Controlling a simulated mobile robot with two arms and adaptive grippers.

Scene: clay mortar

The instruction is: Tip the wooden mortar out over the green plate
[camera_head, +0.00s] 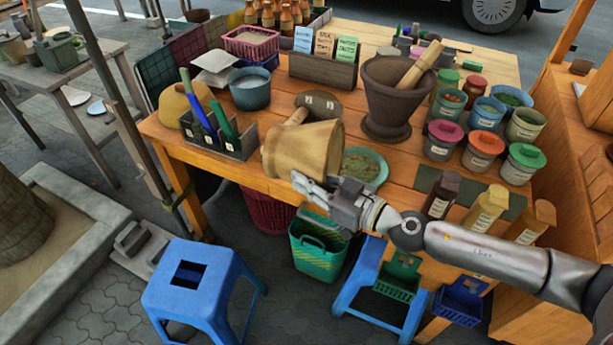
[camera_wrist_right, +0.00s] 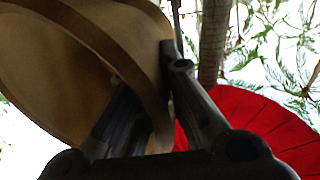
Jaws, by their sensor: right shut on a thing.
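The wooden mortar (camera_head: 312,148) is pale brown and tilted on its side in the head view, near the front edge of the wooden table. It fills the left of the right wrist view (camera_wrist_right: 125,40). My right gripper (camera_head: 318,190) is shut on the mortar at its front side; its fingers also show in the wrist view (camera_wrist_right: 160,110). The green plate (camera_head: 378,158) is partly hidden behind the mortar, to its right, and has bits of green on it. My left gripper is not in view.
A dark clay mortar with a pestle (camera_head: 385,95) stands behind the plate. Several lidded jars (camera_head: 480,150) crowd the right side. A pen holder (camera_head: 232,145) stands left of the wooden mortar. Blue stools (camera_head: 200,285) and a green basket (camera_head: 318,245) are below the table's front edge.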

